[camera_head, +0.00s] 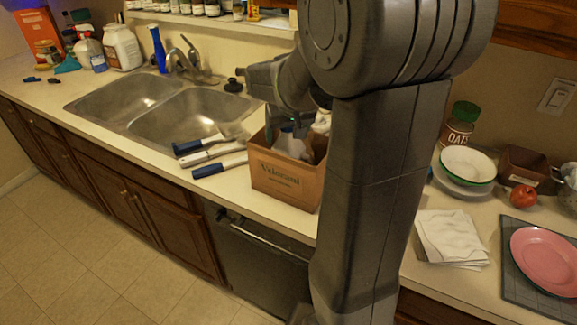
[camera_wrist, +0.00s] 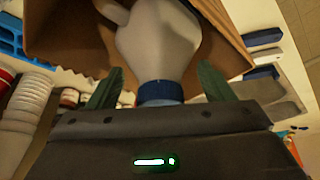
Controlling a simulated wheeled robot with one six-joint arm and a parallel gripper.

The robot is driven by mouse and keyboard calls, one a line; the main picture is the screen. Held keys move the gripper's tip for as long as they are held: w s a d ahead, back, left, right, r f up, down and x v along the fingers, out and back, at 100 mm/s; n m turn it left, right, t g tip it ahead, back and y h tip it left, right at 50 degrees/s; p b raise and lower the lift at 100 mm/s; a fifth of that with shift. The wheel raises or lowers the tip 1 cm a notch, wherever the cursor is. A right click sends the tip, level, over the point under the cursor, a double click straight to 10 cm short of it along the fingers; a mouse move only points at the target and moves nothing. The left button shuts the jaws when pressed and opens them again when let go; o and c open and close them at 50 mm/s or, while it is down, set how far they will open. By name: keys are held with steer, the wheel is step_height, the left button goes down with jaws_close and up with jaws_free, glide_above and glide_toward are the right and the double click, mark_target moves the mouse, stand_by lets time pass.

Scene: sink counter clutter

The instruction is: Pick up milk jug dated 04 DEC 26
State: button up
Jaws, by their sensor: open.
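A whitish jug (camera_head: 292,146) stands in a cardboard box (camera_head: 284,186) on the counter beside the sink. In the wrist view the jug (camera_wrist: 158,45) shows its neck and blue cap (camera_wrist: 160,92), with the box walls (camera_wrist: 62,32) around it. No date can be read on it. My gripper (camera_wrist: 160,70) is open, its two green fingers on either side of the jug's cap and neck, with gaps on both sides. In the head view my gripper (camera_head: 285,120) is over the box, partly hidden by my arm.
Several blue-handled utensils (camera_head: 212,155) lie left of the box by the double sink (camera_head: 160,108). White bowls (camera_head: 467,165), an oats jar (camera_head: 460,122), a folded cloth (camera_head: 450,238) and a pink plate (camera_head: 546,260) are on the right. Bottles (camera_head: 122,46) stand at the back left.

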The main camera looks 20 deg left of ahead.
steer(key=shift+s, duration=0.1)
steer(key=c, duration=1.4)
steer(key=shift+f, duration=0.15)
jaws_close()
